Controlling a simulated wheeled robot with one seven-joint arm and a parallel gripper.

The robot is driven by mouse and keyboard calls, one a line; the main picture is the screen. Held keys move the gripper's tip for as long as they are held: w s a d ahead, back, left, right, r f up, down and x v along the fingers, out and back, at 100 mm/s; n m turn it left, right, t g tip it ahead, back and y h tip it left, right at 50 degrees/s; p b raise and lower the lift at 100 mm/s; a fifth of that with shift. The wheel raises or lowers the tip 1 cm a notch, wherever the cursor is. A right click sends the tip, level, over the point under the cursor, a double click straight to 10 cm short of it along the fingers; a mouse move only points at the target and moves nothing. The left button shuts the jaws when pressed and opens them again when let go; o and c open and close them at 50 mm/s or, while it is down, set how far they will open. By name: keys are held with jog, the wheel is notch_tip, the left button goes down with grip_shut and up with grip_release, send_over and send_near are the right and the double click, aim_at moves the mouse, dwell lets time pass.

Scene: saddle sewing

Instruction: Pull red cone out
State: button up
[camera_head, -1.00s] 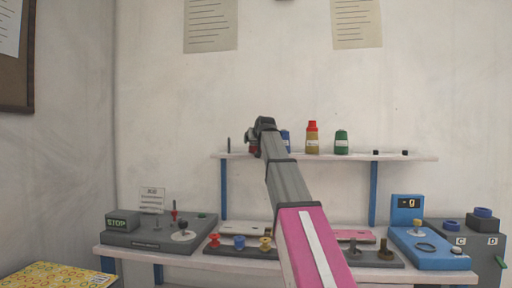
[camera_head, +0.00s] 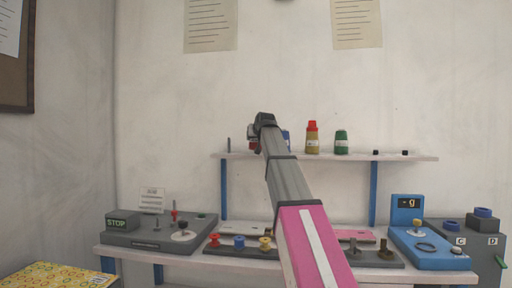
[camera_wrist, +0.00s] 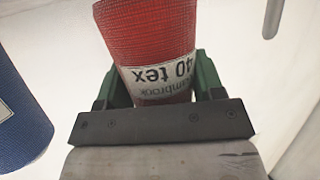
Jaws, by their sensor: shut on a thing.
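The red cone (camera_wrist: 148,45) fills the upper middle of the wrist view, with a white label reading "40 tex" upside down. My gripper (camera_wrist: 156,90) is shut on the red cone, with a green finger on each side of it. In the head view my gripper (camera_head: 254,138) is at the left part of the wall shelf, and only a little red (camera_head: 254,148) shows behind it. Whether the cone touches the shelf cannot be told.
A blue cone (camera_wrist: 18,110) stands close beside it; in the head view it is partly hidden by my arm. A yellow bottle-shaped cone with red top (camera_head: 312,140) and a green cone (camera_head: 341,142) stand farther right on the shelf (camera_head: 410,157). A thin peg (camera_head: 229,145) is at left.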

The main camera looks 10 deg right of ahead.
jog(key=shift+r, duration=3.65)
jog(key=shift+r, duration=1.95)
